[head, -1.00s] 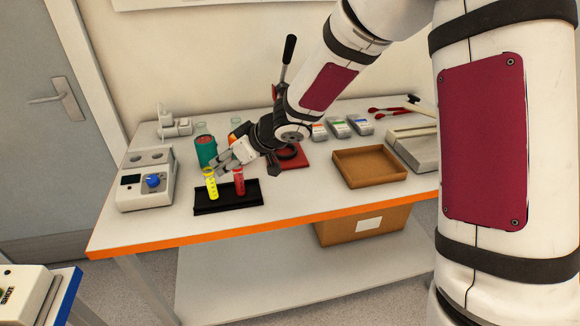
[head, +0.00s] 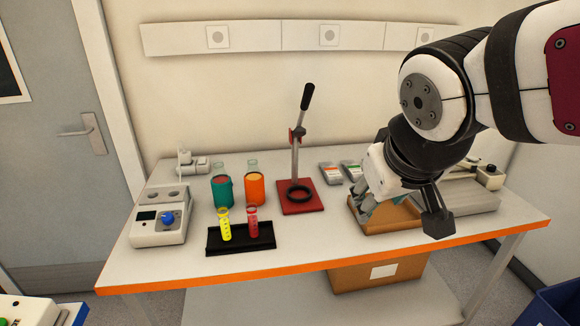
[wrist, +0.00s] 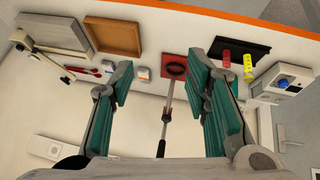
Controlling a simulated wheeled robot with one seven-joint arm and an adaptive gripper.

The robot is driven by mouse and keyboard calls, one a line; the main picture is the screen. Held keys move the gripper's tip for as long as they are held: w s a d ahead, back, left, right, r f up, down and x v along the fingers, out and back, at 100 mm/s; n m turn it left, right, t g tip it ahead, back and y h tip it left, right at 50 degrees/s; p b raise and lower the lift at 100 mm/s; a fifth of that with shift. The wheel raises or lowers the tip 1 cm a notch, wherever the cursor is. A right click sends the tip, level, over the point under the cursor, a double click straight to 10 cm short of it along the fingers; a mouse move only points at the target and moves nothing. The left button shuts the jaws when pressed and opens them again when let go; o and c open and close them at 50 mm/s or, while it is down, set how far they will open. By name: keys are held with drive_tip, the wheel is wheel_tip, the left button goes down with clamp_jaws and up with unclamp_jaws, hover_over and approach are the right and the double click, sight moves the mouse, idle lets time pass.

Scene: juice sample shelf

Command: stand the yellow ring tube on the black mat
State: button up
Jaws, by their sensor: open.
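The yellow tube (head: 224,225) stands upright on the left part of the black mat (head: 263,246), beside a red tube (head: 252,222). In the wrist view the yellow tube (wrist: 248,70) and the red tube (wrist: 226,58) show at the upper right, on the mat (wrist: 262,48). My gripper (head: 365,202) is open and empty, well to the right of the mat, in front of the tan tray. Its spread teal fingers (wrist: 162,75) have nothing between them that they touch.
The tan tray (head: 403,222) and a white device (head: 160,226) flank the worktop. The front strip is clear.

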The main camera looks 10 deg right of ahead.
drive_tip(key=s+a+g+y, duration=0.1)
drive_tip(key=s+a+y, duration=0.1)
drive_tip(key=s, duration=0.6)
drive_tip(key=shift+s+a+f, duration=0.2)
drive_tip(key=shift+a+f, duration=0.05)
drive_tip(key=shift+f, duration=0.15)
idle(1.0)
